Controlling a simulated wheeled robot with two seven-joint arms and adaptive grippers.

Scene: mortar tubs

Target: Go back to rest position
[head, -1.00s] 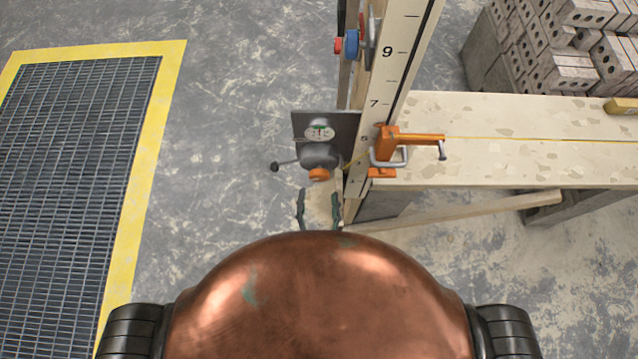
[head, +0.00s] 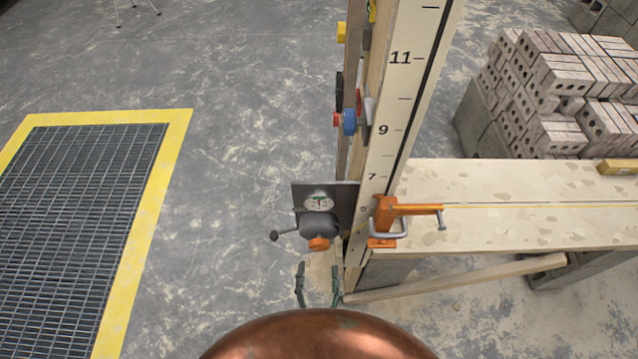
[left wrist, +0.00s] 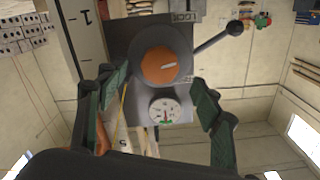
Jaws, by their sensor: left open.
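My left gripper (head: 318,287) is open and empty in the head view, just below a grey device with an orange knob (head: 319,243). The device has a round white dial (head: 318,204) and a side lever with a dark ball end (head: 275,237). In the left wrist view the gripper's green-padded fingers (left wrist: 163,100) stand apart, with the orange knob (left wrist: 159,65) and the dial (left wrist: 166,111) showing between them. The fingers look apart from the knob. My right gripper is in neither view.
The device sits on an upright numbered board (head: 388,150). An orange clamp (head: 405,212) is fixed beside it on a pale plank (head: 520,215). Grey bricks (head: 570,90) are stacked at the right. A yellow-edged floor grate (head: 165,190) lies left, with open floor between.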

